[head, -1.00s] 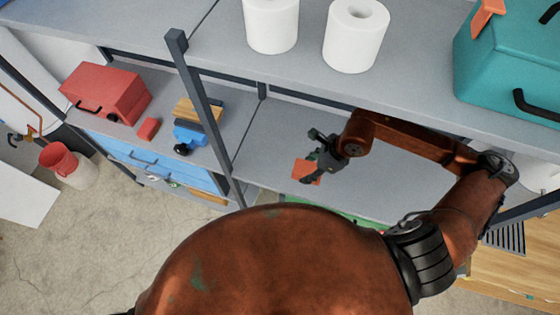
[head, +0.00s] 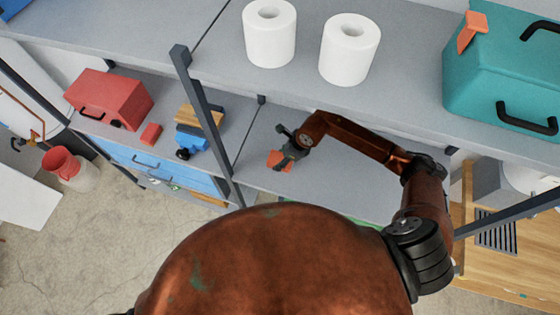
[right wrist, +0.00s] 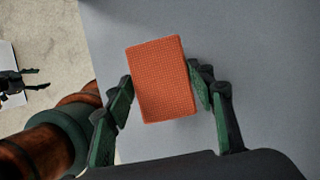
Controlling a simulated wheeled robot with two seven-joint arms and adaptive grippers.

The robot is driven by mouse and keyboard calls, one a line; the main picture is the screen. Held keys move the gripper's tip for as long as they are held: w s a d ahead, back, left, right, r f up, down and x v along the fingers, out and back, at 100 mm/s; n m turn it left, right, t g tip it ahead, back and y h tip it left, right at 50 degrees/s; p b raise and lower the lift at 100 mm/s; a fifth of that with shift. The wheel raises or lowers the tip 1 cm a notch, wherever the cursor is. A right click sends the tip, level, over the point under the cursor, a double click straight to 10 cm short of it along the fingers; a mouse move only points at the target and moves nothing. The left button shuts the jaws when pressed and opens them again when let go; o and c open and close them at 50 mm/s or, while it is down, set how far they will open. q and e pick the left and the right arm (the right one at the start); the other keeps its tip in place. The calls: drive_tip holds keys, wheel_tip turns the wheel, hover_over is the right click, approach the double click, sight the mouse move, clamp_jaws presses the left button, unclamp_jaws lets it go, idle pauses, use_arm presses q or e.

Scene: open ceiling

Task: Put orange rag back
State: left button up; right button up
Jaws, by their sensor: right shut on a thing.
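The orange rag (head: 277,160) is a small flat orange rectangle. In the right wrist view the rag (right wrist: 160,80) shows a woven texture and lies between the two green-padded fingers. My right gripper (head: 287,160) is shut on it, over the grey middle shelf (head: 330,185); in the right wrist view the gripper (right wrist: 160,92) has a finger at each side of the rag. I cannot tell whether the rag touches the shelf. My left gripper is not in view in the head picture.
Two white paper rolls (head: 269,35) and a teal toolbox (head: 500,75) stand on the upper shelf. A dark post (head: 205,115) is left of my right gripper. Beyond it are a red toolbox (head: 110,97), a red block (head: 151,133) and a blue tool (head: 191,138). The shelf right of the gripper is clear.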

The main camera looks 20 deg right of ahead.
wheel_tip(320, 180, down, 2)
drive_tip(key=shift+a+f+p, duration=0.1)
drive_tip(key=shift+f+p, duration=0.05)
drive_tip(key=shift+p, duration=0.45)
drive_tip(key=shift+w+f, duration=0.1)
drive_tip(key=shift+f, duration=0.4)
drive_tip(key=shift+f, duration=0.1)
drive_tip(key=o, duration=1.1)
